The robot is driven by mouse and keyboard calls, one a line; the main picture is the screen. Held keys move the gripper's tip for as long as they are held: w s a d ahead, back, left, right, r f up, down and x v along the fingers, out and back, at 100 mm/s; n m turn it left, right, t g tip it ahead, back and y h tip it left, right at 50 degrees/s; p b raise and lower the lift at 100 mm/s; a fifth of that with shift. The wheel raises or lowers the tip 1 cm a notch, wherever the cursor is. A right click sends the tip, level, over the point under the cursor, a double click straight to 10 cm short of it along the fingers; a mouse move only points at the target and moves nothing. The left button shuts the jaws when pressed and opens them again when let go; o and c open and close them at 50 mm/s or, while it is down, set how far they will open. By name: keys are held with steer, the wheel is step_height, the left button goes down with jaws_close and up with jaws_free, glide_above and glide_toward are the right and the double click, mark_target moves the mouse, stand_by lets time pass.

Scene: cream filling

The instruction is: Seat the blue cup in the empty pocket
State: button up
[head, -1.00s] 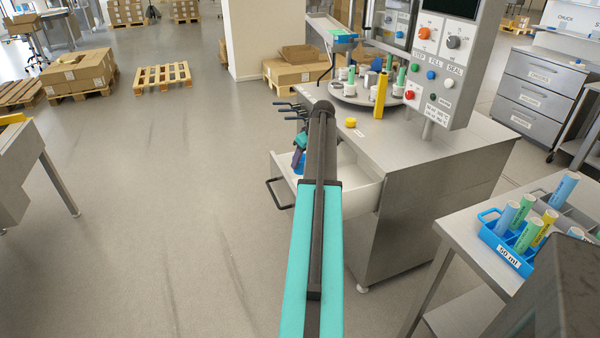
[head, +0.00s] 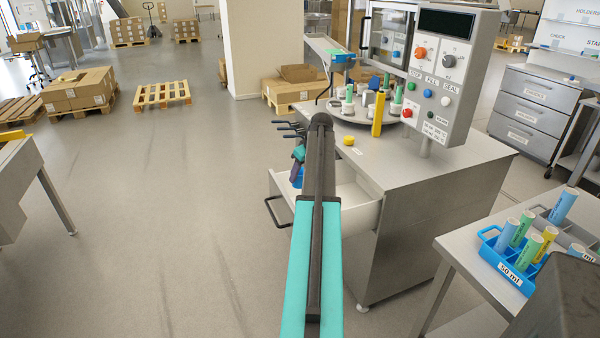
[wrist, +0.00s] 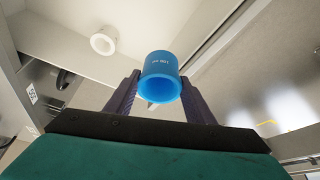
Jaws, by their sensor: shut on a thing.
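The blue cup (wrist: 160,78) is between the two dark purple fingers of my gripper (wrist: 160,92) in the wrist view. Its open mouth faces the camera and it has small white lettering. In the head view the blue cup (head: 296,177) and my gripper (head: 298,157) are mostly hidden by my arm, above or at the open drawer (head: 345,205). The round turntable (head: 350,118) on the steel bench carries several holders and tubes. I cannot make out an empty pocket there.
A white ring-shaped cup (wrist: 103,40) lies in the drawer. A yellow post (head: 377,115), a yellow button (head: 349,140) and a control panel (head: 440,75) stand on the bench. A blue tube crate (head: 490,250) is on the right table.

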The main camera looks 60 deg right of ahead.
steer(key=w+a+r+n, duration=0.1)
steer(key=w+a+r, duration=0.1)
steer(key=w+a, duration=0.65)
steer(key=w+a+r, duration=0.2)
steer(key=w+a, duration=0.2)
steer(key=a, duration=1)
steer(key=w+a+r+n, duration=0.1)
steer(key=w+a+r, duration=0.1)
steer(key=w+a, duration=0.65)
steer(key=s+a+r, duration=0.1)
steer(key=a+r, duration=0.1)
steer(key=a, duration=1.7)
steer(key=s+a+r+y, duration=0.1)
steer(key=s+a+r, duration=0.1)
steer(key=a, duration=1.8)
steer(key=shift+s+a+n, duration=0.2)
steer(key=shift+a+n, duration=0.05)
steer(key=shift+n, duration=0.15)
steer(key=shift+w, duration=0.1)
